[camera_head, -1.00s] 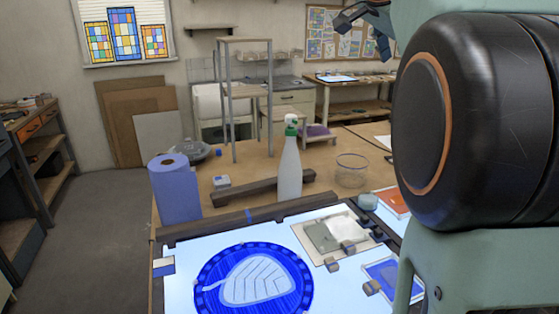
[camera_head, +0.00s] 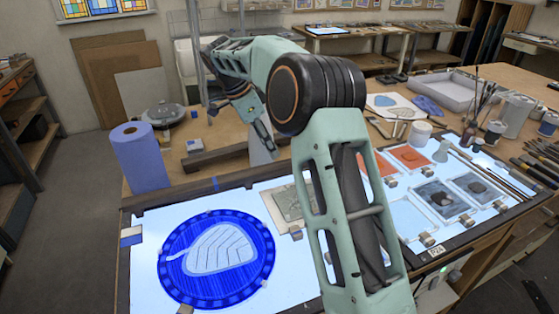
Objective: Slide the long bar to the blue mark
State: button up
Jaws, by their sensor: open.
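The long bar (camera_head: 208,160) is a dark bar lying on the wooden table behind the light table. Its right part passes behind the white spray bottle (camera_head: 262,154). A small blue mark (camera_head: 215,184) sits on the dark rear rail of the light table, in front of the bar and apart from it. My gripper (camera_head: 239,123) is open and empty. It hangs above the bar, fingers down and spread, with the right finger in front of the bottle. I cannot tell its exact height over the bar.
A blue paper roll (camera_head: 138,157) stands left of the bar, with a small box (camera_head: 194,146) behind it. The lit table holds a round blue leaf panel (camera_head: 217,258) and several glass pieces. My arm hides part of the middle. Brushes and jars crowd the right side.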

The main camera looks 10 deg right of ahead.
aim_at(280, 165)
jog(key=x, duration=0.8)
jog(key=shift+p, duration=0.35)
grip_shut()
